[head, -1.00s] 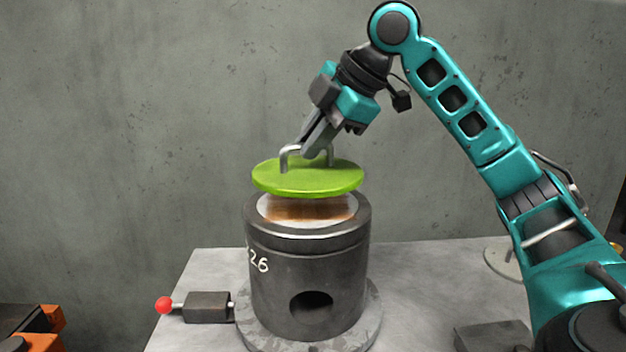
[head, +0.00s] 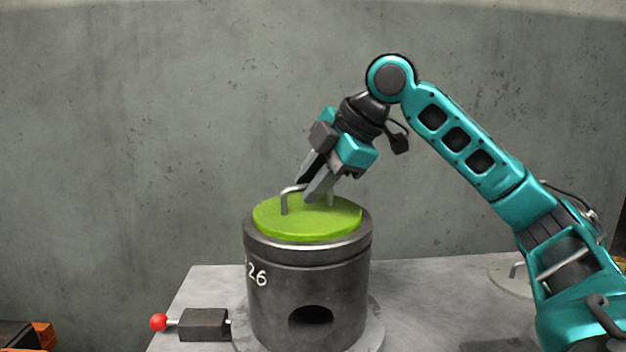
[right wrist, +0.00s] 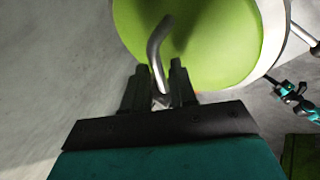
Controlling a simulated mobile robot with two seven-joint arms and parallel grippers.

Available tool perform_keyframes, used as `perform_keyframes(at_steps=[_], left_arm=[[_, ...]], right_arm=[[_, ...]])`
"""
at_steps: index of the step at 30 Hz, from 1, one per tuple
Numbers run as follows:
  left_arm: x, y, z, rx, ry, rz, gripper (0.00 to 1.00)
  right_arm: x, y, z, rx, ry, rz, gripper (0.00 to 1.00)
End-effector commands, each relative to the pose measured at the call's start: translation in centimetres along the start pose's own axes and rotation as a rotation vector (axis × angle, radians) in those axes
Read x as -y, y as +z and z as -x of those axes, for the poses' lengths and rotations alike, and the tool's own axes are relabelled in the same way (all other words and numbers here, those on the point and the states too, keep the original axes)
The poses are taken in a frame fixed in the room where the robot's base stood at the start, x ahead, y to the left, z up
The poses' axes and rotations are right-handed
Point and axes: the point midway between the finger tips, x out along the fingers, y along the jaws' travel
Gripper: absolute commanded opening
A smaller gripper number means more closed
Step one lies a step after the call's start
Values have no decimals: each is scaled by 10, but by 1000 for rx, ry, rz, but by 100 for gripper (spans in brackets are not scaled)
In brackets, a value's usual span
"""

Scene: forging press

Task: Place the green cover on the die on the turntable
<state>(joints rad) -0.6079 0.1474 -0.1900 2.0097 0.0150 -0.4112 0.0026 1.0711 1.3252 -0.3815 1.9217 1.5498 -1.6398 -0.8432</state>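The green cover (head: 325,225), a round disc with a grey bar handle (head: 285,200), lies flat on top of the dark cylindrical die (head: 275,300). The die is marked 26 and has a round hole low in its side. My right gripper (head: 308,190) is at the handle with its fingers spread apart. In the right wrist view, the handle (right wrist: 157,50) stands between the two fingertips (right wrist: 158,75), with gaps showing, above the green cover (right wrist: 215,40). My left gripper is not in view.
The die stands on a round grey turntable (head: 372,335) on a grey table (head: 425,290). A dark block (head: 204,324) with a red knob (head: 159,322) is at the left. A pale disc (head: 505,275) lies at the right. A concrete wall (head: 150,130) is behind.

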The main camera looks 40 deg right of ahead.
Motion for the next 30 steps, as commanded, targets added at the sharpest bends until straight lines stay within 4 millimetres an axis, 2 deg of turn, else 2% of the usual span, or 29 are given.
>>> perform_keyframes(at_steps=[1, 3, 10, 14, 17, 24, 30], left_arm=[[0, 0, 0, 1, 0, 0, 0], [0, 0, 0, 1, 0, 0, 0], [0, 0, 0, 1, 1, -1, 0], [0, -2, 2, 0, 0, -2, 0], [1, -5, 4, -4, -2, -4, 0], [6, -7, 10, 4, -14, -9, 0], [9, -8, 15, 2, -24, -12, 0]], right_arm=[[0, 0, 0, 0, 0, 0, 31], [0, 0, 0, 0, 0, 0, 38], [-1, 0, 1, 0, 0, 0, 38], [-4, -2, 9, 0, 2, -1, 38], [-4, -2, 26, 1, 4, -1, 38], [-5, -2, 80, 0, 4, -1, 38], [-4, -2, 112, 0, 3, -1, 38]])
